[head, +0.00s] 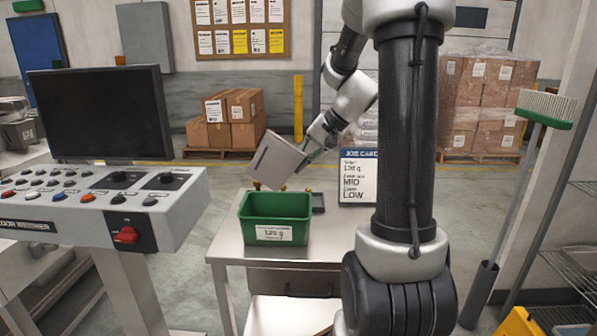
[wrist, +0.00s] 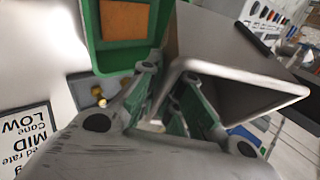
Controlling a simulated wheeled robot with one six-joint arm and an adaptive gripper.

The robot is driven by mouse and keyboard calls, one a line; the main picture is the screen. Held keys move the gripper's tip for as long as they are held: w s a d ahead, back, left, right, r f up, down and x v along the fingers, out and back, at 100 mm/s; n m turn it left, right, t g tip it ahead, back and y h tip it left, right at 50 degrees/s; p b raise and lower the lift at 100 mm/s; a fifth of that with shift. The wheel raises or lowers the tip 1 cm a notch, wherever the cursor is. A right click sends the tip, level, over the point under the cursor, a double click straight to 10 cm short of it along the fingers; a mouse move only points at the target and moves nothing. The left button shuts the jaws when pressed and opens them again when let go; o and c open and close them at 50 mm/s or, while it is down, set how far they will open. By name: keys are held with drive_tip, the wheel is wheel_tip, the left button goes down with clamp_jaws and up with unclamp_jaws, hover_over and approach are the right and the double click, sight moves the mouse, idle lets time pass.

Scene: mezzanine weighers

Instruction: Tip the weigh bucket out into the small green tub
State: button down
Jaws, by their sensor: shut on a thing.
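The weigh bucket (head: 275,160) is a grey metal box. It is tilted in the air above the small green tub (head: 262,220). My gripper (head: 311,155) is shut on the bucket at its right side in the head view. In the wrist view my gripper (wrist: 172,97) has green finger pads against the bucket (wrist: 225,45), whose open mouth faces the lower right. The tub stands upright on the table with a "125 g" label on its front. In the wrist view a flat orange-brown patch shows inside the tub (wrist: 88,35). Any contents of the bucket cannot be made out.
The steel table (head: 228,240) carries a job card (head: 358,178) and a small dark tray (head: 318,203) behind the tub. Brass pieces (wrist: 99,95) show beside the tub. A control console (head: 95,195) with a monitor (head: 100,112) stands left. A broom (head: 530,180) stands right.

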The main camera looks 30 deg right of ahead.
sight(295, 148)
drive_tip(key=shift+a+r+h, duration=0.2)
drive_tip(key=shift+r+h, duration=0.5)
drive_tip(key=shift+h, duration=0.1)
drive_tip(key=h, duration=0.1)
drive_tip(key=r+n+h, duration=0.1)
drive_tip(key=h, duration=0.1)
drive_tip(key=shift+a+r, duration=0.15)
drive_tip(key=shift+a, duration=0.2)
drive_tip(key=shift+a+r+n+h, duration=0.15)
drive_tip(key=shift+r+h, duration=0.2)
drive_tip(key=shift+h, duration=0.35)
drive_tip(key=shift+a+r+n+h, duration=0.15)
drive_tip(key=shift+r+h, duration=0.15)
drive_tip(key=shift+h, duration=0.4)
